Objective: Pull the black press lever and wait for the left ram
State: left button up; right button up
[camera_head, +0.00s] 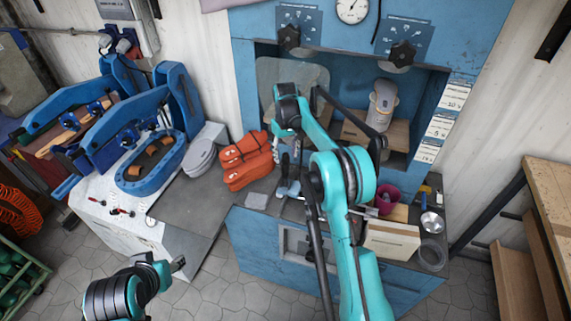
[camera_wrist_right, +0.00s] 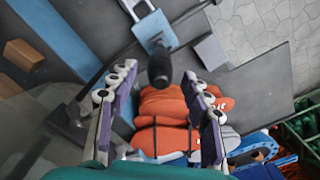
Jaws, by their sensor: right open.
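The black press lever shows in the right wrist view as a round black knob (camera_wrist_right: 160,68) beside a light blue bracket (camera_wrist_right: 152,28). My right gripper (camera_wrist_right: 163,100) is open, with its fingertips on either side of the space just below the knob in that view. I cannot tell whether it touches the knob. In the head view my right gripper (camera_head: 288,165) is low at the front of the blue press (camera_head: 242,90), partly hidden by its own arm. The left ram cannot be made out behind that arm. My left gripper (camera_head: 176,266) is at the bottom left, its jaws unclear.
Orange stacked pieces (camera_head: 246,160) lie left of the press and show beyond the fingers. A grey form (camera_head: 381,104) stands in the press's right side. A carton (camera_head: 391,239), a magenta cup (camera_head: 387,199) and a metal bowl (camera_head: 431,222) crowd the right of the bench.

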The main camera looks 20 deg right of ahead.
aim_at(286, 167)
notch_tip(286, 167, down, 8)
jog(key=shift+r+b, duration=0.25)
jog(key=shift+b, duration=0.25)
jog(key=shift+c, duration=0.4)
grip_shut()
